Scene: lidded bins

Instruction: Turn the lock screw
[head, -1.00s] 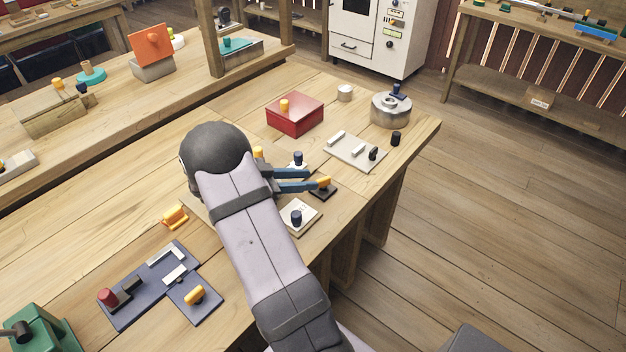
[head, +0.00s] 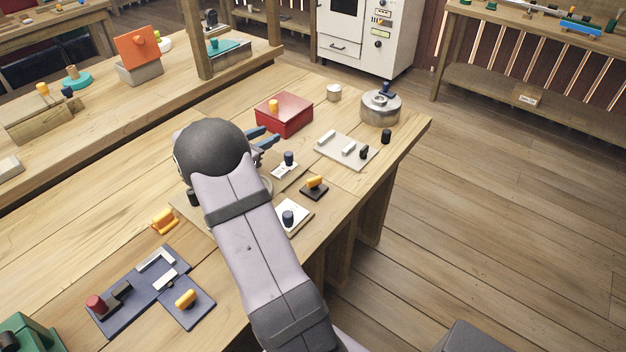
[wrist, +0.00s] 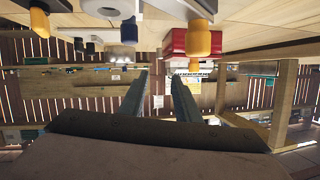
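I cannot tell for certain which part is the lock screw. One candidate is the yellow turn-handle (head: 315,182) on a small black base (head: 314,192), near the table's right edge. Another yellow knob (head: 273,105) stands on the red box (head: 291,118); in the wrist view this knob (wrist: 202,42) hangs upside down from the red box (wrist: 178,42). My gripper (head: 268,138) is just in front of the red box, apart from the black-based handle. In the wrist view its two blue-grey fingers (wrist: 160,77) are spread with nothing held. My arm hides part of the table.
A dark knob on a white plate (head: 283,170) stands close to my gripper. A pale plate with bars (head: 335,155), a round metal pot (head: 380,112) and a small metal cylinder (head: 334,93) lie to the right. A blue-grey bolt panel (head: 135,311) lies at front left.

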